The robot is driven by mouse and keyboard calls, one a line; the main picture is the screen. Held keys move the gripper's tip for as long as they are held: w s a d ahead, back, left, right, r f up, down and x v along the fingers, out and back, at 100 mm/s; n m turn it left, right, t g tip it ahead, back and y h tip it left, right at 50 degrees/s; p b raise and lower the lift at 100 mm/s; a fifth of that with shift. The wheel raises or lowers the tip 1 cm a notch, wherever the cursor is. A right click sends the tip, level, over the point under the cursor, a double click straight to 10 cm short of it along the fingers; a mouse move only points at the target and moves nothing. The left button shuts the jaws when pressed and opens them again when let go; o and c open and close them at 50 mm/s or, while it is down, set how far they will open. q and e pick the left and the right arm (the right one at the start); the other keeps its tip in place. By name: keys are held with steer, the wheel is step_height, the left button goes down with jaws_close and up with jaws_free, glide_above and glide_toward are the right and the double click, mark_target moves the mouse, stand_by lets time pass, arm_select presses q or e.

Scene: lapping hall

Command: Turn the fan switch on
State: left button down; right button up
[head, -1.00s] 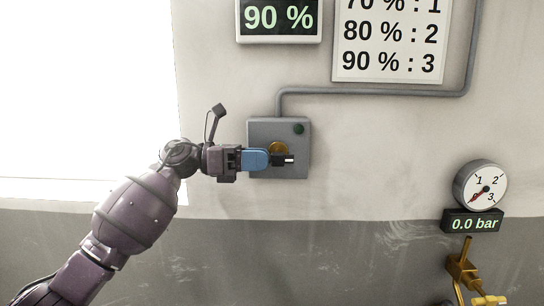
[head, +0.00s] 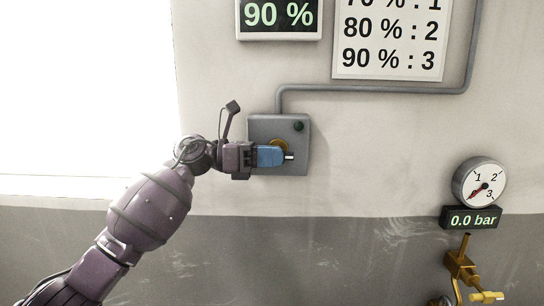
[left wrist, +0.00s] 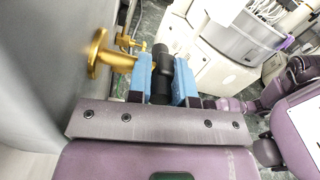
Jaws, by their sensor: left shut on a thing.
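The fan switch is a grey box (head: 293,138) on the wall, with a dark green lamp (head: 299,126) at its upper right. A gold round base (head: 281,144) sits on its face, mostly hidden by my gripper. My left gripper (head: 273,156) reaches in from the left with blue fingers. They are shut on the black switch handle (left wrist: 163,65), which shows between them in the left wrist view, next to the gold disc and stem (left wrist: 100,55). My right gripper is not in view.
A grey conduit (head: 375,91) runs from the box along the wall. Above hang a 90 % display (head: 279,17) and a chart (head: 390,45). At lower right are a gauge (head: 480,183), a 0.0 bar display (head: 473,220) and a yellow valve (head: 461,266).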

arm_select(q)
steer(key=shift+r+y+p, duration=0.25)
steer(key=shift+y+p, duration=0.2)
steer(key=shift+y, duration=0.35)
steer(key=shift+r+y+p, duration=0.2)
steer(key=shift+y+p, duration=0.4)
steer(key=shift+y, duration=0.6)
steer(key=shift+y+p, duration=0.4)
steer(key=shift+y, duration=0.5)
steer(key=y+p, duration=0.1)
steer(key=y, duration=0.2)
steer(key=shift+d+r+y, duration=0.1)
steer(key=shift+d+y, duration=0.05)
steer(key=shift+y, duration=0.15)
steer(key=shift+y+p, duration=0.4)
steer(key=shift+y, duration=0.1)
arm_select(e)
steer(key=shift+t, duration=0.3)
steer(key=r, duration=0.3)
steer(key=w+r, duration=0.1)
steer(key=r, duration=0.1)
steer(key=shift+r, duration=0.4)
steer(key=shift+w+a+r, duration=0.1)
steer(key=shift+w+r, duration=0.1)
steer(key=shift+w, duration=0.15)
